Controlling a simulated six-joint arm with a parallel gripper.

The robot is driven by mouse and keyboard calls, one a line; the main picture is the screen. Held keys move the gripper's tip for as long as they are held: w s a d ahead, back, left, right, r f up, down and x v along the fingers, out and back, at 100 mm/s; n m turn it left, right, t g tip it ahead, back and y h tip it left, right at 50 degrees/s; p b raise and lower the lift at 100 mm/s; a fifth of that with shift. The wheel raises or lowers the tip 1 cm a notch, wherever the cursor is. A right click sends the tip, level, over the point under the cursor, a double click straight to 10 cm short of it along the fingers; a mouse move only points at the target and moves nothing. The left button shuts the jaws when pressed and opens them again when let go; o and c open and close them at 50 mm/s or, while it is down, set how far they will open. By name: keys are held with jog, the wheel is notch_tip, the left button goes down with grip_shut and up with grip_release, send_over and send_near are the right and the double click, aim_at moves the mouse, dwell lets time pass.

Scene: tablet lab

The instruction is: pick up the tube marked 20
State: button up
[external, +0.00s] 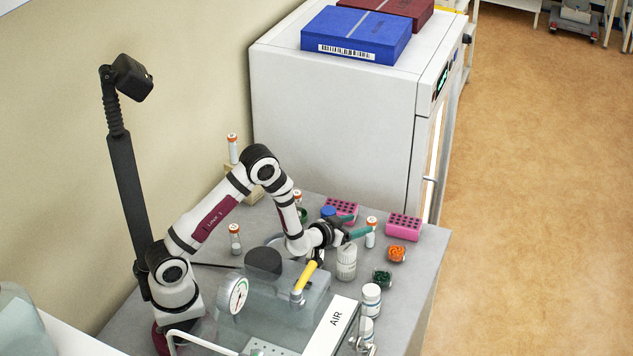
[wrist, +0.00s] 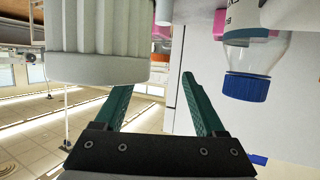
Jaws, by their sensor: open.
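Several small tubes with orange caps and white labels stand about the bench in the external view. One tube (external: 371,232) is close to my fingertips, another (external: 297,197) is behind my forearm, one (external: 235,240) is left of it, and one (external: 232,150) stands on a wooden block. Their numbers are too small to read, so I cannot tell which is marked 20. My gripper (external: 361,225) is open, with teal fingers pointing right towards the nearest tube. In the wrist view the open fingers (wrist: 157,83) hold nothing; an orange patch shows beyond them.
A white ribbed-cap bottle (external: 346,264) and a blue-capped bottle (external: 328,211) flank my gripper. Pink racks (external: 404,227), an orange-filled dish (external: 397,254), a green-filled jar (external: 382,277) and white bottles (external: 371,300) stand nearby. The clear apparatus (external: 275,300) occupies the front.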

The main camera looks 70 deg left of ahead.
aim_at(369, 222)
jog(key=x, duration=0.5)
jog(key=shift+f, duration=0.2)
jog(key=shift+s, duration=0.1)
grip_shut()
